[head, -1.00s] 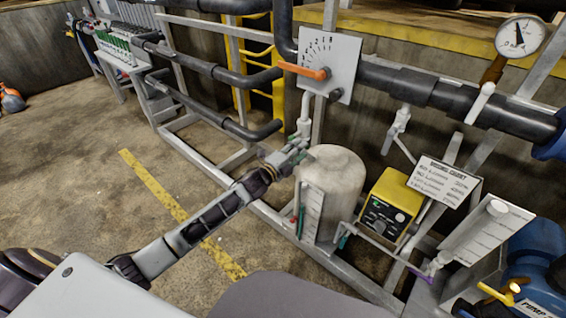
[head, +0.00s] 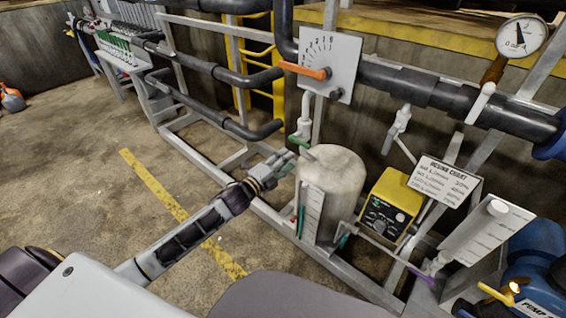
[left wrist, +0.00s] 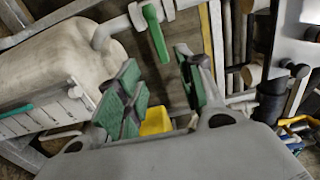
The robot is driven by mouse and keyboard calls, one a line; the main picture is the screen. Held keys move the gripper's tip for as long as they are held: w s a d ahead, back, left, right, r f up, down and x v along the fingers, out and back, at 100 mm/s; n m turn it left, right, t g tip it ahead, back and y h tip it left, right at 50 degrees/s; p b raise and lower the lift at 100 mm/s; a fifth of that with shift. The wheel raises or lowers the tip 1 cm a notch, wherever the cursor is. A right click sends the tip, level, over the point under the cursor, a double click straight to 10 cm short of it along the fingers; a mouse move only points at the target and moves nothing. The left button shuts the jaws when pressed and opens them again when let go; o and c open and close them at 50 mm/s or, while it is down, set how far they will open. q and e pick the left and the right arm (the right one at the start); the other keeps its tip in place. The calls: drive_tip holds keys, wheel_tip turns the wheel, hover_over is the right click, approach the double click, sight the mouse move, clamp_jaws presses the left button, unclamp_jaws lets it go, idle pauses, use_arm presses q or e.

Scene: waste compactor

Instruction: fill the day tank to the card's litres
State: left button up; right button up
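The day tank (head: 335,190), a pale upright cylinder with a scale panel (head: 312,213) on its front, stands right of centre in the head view. A white inlet pipe with a green valve handle (head: 299,142) is beside its top. My left gripper (head: 281,160) is just left of the tank top, below and left of the handle. In the left wrist view its green-padded fingers (left wrist: 158,72) are apart and empty, with the green handle (left wrist: 155,33) beyond them. The dosing chart card (head: 445,182) stands to the right; its small text is hard to read. My right gripper is out of view.
A yellow pump box (head: 391,205) stands right of the tank. An orange lever (head: 303,70) sits on a dial plate above. A pressure gauge (head: 521,36) and a blue pump (head: 537,265) are at right. The floor at left is open.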

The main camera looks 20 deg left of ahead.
use_arm(q)
drive_tip(key=shift+s+a, duration=0.15)
drive_tip(key=shift+s, duration=0.15)
